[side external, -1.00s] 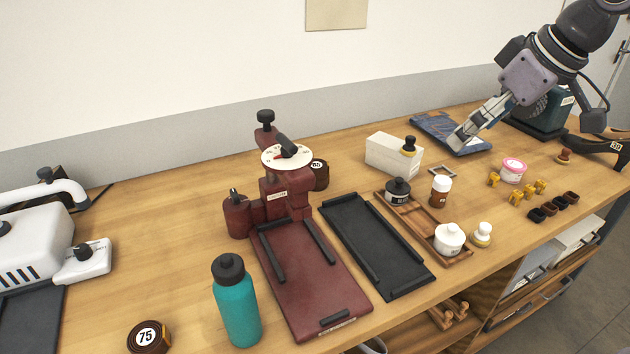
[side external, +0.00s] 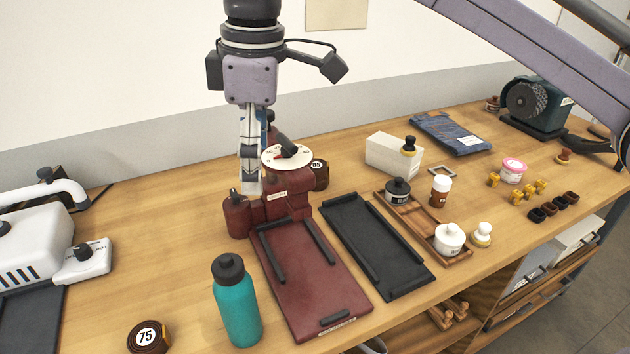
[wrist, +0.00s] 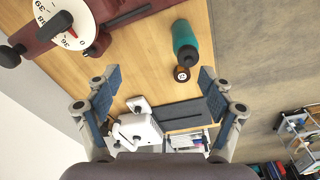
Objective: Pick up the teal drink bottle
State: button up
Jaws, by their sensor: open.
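The teal drink bottle (side external: 238,308) with a black cap stands upright near the front edge of the bench in the side view, left of the dark red machine. In the wrist view the bottle (wrist: 186,45) is at the upper right of centre, beyond my fingertips. My gripper (side external: 251,190) hangs above and behind the bottle, in front of or beside the red machine's dial in the picture. In the wrist view my gripper (wrist: 160,82) is open, with nothing between its fingers. The bottle is apart from it.
The dark red machine (side external: 310,280) with a dial stands right of the bottle. A white appliance (side external: 35,235) is at the far left. A black tray (side external: 375,245) is further right. Bare wood lies between bottle and white appliance.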

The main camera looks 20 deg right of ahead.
aim_at(222, 257)
jog(key=s+a+f, duration=0.1)
jog(key=a, duration=0.1)
jog(key=s+a+f+n, duration=0.1)
jog(key=a, duration=0.2)
jog(key=a+f+n, duration=0.1)
jog(key=a+f, duration=0.1)
jog(key=shift+s+a+g+h, duration=0.15)
jog(key=shift+s+g+h, duration=0.15)
jog(key=shift+s+g, duration=0.1)
jog(key=shift+f, duration=4.8)
jog(key=shift+s+d+f, duration=0.1)
jog(key=shift+d+f, duration=0.05)
jog(key=shift+f, duration=1.35)
jog(key=shift+d+f, duration=0.1)
jog(key=shift+f, duration=1.4)
grip_shut()
